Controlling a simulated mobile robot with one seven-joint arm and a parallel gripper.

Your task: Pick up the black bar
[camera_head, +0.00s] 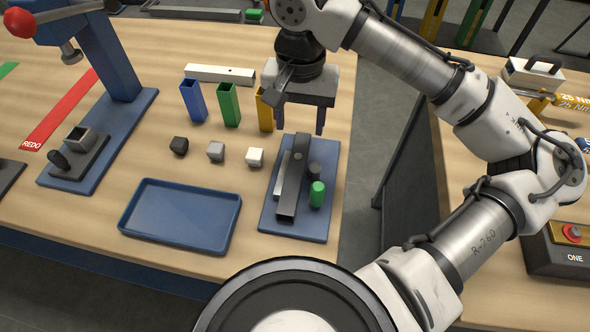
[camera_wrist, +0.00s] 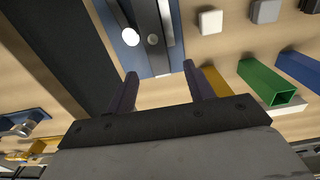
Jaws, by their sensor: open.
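The black bar (camera_head: 291,190) lies lengthwise on a blue board (camera_head: 315,229) at the table's right edge. A thin light strip (camera_head: 278,179) runs along its left side. In the wrist view, part of the black bar (camera_wrist: 148,22) shows with a round grey spot near its end. My gripper (camera_head: 301,128) is open and empty, fingers pointing down, above the far end of the board. In the wrist view my gripper (camera_wrist: 160,75) has its two fingers apart, with the bar's end between and beyond them. I cannot tell the exact height of the fingertips over the bar.
Several small cubes, including a white one (camera_head: 254,157), and upright tubes (camera_head: 229,104) are to the left. An empty blue tray (camera_head: 180,216) lies front left.

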